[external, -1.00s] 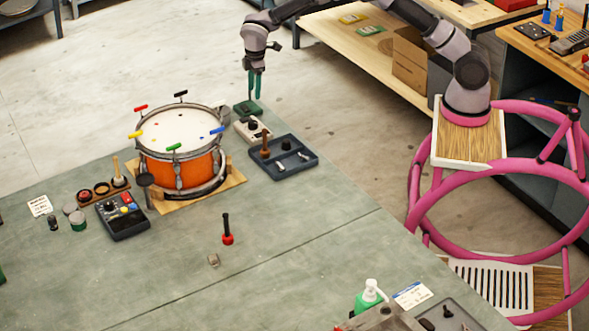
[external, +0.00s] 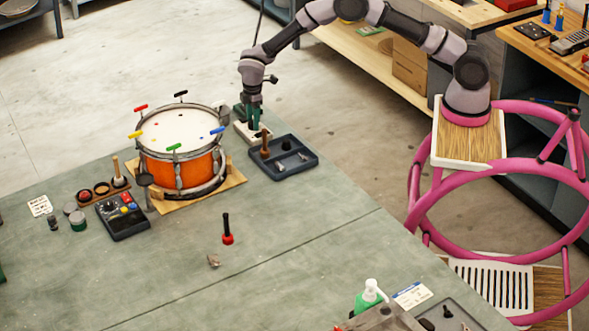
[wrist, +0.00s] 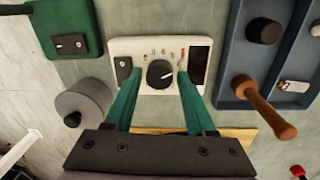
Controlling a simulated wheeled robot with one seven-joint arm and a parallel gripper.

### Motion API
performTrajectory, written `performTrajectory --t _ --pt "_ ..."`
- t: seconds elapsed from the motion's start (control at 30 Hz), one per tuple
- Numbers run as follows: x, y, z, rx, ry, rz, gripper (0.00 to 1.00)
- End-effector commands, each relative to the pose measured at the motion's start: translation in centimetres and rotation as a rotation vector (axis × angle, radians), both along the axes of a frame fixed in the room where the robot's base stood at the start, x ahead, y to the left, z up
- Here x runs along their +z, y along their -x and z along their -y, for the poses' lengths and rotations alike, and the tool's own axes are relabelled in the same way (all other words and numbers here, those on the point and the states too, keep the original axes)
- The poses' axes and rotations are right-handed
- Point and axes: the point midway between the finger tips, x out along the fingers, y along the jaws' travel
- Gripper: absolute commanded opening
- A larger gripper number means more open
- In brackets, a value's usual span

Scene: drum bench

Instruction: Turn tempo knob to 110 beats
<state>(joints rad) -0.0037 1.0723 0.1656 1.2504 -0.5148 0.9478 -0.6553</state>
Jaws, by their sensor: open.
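The tempo knob (wrist: 160,74) is a black round dial with a white pointer line, on a white box (wrist: 137,47) with small printed marks above the dial. The pointer leans up and to the right; the marks are too small to read. My gripper (wrist: 157,76) is open, its two green fingers on the left and right of the knob with gaps visible on both sides. In the external view my gripper (external: 252,122) is low over the white box (external: 240,131) and hides much of it. The box also has a black switch and a dark panel.
A green box (wrist: 65,25) with a switch and a grey cylinder (wrist: 82,103) are left of the white box. A blue-grey tray (wrist: 228,75) with a brown-handled mallet (wrist: 262,105) is close on the right. The orange drum (external: 178,168) stands left in the external view.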

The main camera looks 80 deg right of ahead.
Motion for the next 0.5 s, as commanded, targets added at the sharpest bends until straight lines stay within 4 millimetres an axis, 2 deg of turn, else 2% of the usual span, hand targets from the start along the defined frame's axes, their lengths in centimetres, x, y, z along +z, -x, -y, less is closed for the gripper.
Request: performTrajectory --t 0.23,0.37,0.4,0.5 --pt "-0.03 -0.02 0.00 0.000 -0.001 0.001 0.56" --pt "-0.02 -0.03 0.00 0.000 0.000 0.001 0.06" --pt "-0.02 -0.03 0.00 0.000 0.000 0.001 0.00" --pt "-0.01 -0.03 -0.01 -0.009 0.000 0.001 0.00"
